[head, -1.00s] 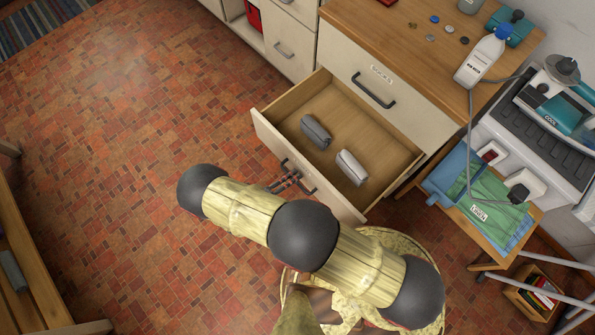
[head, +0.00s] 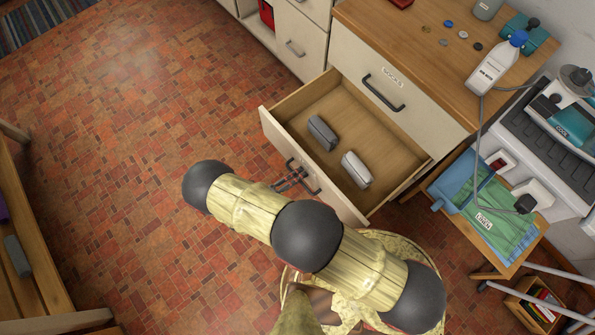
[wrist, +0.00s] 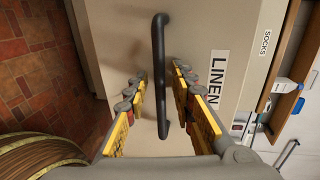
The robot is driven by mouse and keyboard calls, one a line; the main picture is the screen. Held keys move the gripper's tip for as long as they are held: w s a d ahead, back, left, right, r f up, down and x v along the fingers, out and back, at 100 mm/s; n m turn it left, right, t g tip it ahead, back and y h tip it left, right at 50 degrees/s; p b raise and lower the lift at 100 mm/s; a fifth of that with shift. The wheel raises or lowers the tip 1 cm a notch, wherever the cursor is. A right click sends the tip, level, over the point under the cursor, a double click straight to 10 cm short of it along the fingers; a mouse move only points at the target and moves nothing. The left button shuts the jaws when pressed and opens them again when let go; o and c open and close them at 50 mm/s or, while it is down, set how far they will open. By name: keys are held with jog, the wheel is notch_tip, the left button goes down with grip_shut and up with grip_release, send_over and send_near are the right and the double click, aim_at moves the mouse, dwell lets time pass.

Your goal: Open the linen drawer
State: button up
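The linen drawer (head: 300,160) stands well open in the head view, below a closed drawer labelled SOCKS (head: 392,85). Two grey bundles (head: 322,133) (head: 356,170) lie inside it. In the wrist view its front (wrist: 120,65) carries a LINEN label (wrist: 216,80) and a dark bar handle (wrist: 161,75). My gripper (wrist: 161,98) is open, with one finger on each side of the handle and a visible gap on both sides. In the head view my gripper (head: 290,180) is small and partly hidden by my arm at the drawer front.
A bottle (head: 495,65) and small round items stand on the wooden top (head: 420,60). A small table with folded cloths (head: 485,205) is at the right. A wooden bench (head: 25,240) is at the left. The tiled floor (head: 110,150) left of the drawer is clear.

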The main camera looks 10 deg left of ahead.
jog(key=v, duration=0.7)
jog(key=shift+s+a, duration=0.2)
dwell(0.4)
